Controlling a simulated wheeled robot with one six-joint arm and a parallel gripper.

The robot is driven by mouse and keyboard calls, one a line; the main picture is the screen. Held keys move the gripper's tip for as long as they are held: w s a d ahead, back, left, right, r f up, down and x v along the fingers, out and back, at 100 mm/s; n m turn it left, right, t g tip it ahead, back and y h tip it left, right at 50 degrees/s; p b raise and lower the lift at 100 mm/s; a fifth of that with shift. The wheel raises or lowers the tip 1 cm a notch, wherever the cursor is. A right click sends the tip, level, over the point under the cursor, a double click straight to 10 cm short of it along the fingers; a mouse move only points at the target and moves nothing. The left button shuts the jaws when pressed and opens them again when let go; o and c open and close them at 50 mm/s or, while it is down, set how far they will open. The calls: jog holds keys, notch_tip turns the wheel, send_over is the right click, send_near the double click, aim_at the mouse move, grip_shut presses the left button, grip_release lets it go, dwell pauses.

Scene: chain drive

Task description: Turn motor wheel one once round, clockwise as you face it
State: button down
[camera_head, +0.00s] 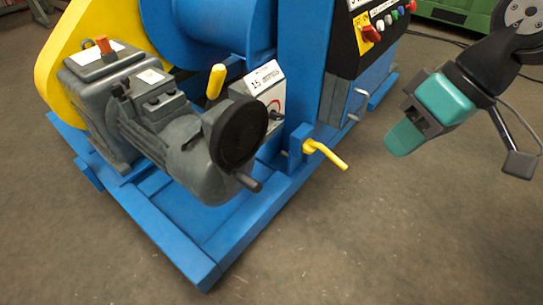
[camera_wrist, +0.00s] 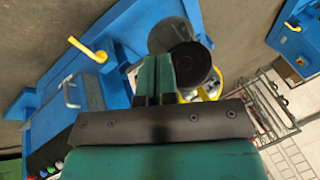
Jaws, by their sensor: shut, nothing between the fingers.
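A black round wheel (camera_head: 236,134) with a short grey handle (camera_head: 248,183) sits on the end of a grey motor (camera_head: 188,165), left of centre in the head view. I take it for motor wheel one; no number shows on it. My gripper (camera_head: 399,142) is at the right, shut and empty, above the floor and well apart from the wheel. In the wrist view my shut teal fingers (camera_wrist: 155,82) point up the picture. A dark round part (camera_wrist: 188,66) shows beyond them, probably the wheel; the fingers cover part of what lies behind.
A yellow crank (camera_head: 326,153) sticks out from the blue frame (camera_head: 205,265) between wheel and gripper. A yellow lever (camera_head: 216,81) rises behind the wheel. A control panel (camera_head: 375,27) with a red switch stands at the back. The floor (camera_head: 400,230) at the front right is clear.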

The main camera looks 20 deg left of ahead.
jog(key=w+a+f+n+g+y+p, duration=0.1)
jog(key=w+a+f+n+p, duration=0.1)
jog(key=w+a+f+p, duration=0.3)
jog(key=w+a+f+n+g+p, duration=0.1)
jog(key=w+a+f+n+p, duration=0.2)
jog(key=w+a, duration=0.35)
jog(key=s+x, duration=0.1)
jog(key=x, duration=0.7)
jog(key=s+a+r+x, duration=0.1)
jog(key=x, duration=0.7)
jog(key=shift+s+a+g+y+p, duration=0.3)
jog(key=shift+s+a+y+p, duration=0.05)
jog(key=shift+y+p, duration=0.05)
jog(key=shift+d, duration=0.1)
jog(key=shift+s+g, duration=0.1)
jog(key=shift+g, duration=0.2)
